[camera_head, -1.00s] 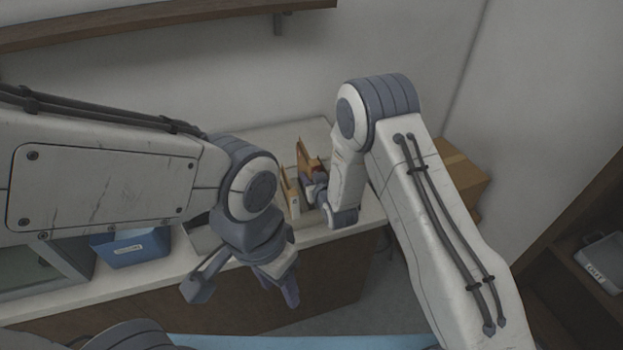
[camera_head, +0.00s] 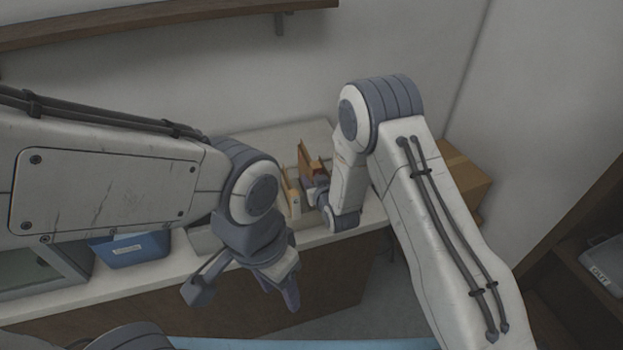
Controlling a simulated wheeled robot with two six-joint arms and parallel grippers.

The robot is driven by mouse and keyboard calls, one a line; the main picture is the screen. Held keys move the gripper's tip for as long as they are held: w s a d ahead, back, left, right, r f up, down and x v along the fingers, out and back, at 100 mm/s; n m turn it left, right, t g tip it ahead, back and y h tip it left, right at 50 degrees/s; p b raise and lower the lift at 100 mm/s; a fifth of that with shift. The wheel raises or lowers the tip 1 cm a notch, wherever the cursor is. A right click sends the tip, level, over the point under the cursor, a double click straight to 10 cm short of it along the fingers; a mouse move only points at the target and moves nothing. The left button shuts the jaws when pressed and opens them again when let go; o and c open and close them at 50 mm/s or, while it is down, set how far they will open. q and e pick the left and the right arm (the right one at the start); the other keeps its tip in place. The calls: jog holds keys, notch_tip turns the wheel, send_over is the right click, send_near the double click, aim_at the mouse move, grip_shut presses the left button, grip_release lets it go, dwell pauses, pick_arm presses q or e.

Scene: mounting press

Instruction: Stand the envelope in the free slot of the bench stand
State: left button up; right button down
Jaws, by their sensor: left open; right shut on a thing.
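The bench stand (camera_head: 293,204) is a pale wooden holder on the white bench, partly hidden behind my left wrist. A brown-orange envelope (camera_head: 308,158) stands upright at the stand, its lower part hidden by my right gripper. My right gripper (camera_head: 318,190) is shut on the envelope; the fingertips are small and partly hidden by my wrist. I cannot tell whether the envelope's bottom is seated in a slot. My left gripper (camera_head: 240,292) is open and empty, in front of the bench edge and below the stand in the picture.
A blue labelled bin (camera_head: 131,250) stands on the bench at left beside a grey box-like unit (camera_head: 45,268). A cardboard box (camera_head: 458,180) is right of the bench. A wall shelf (camera_head: 150,18) runs above. A dark shelf unit (camera_head: 560,275) stands at right.

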jog(key=shift+f+b, duration=1.7)
jog(key=shift+f, duration=0.15)
jog(key=shift+f+b, duration=2.15)
jog(key=shift+f, duration=0.05)
jog(key=c, duration=0.5)
grip_release()
jog(key=shift+s, duration=0.1)
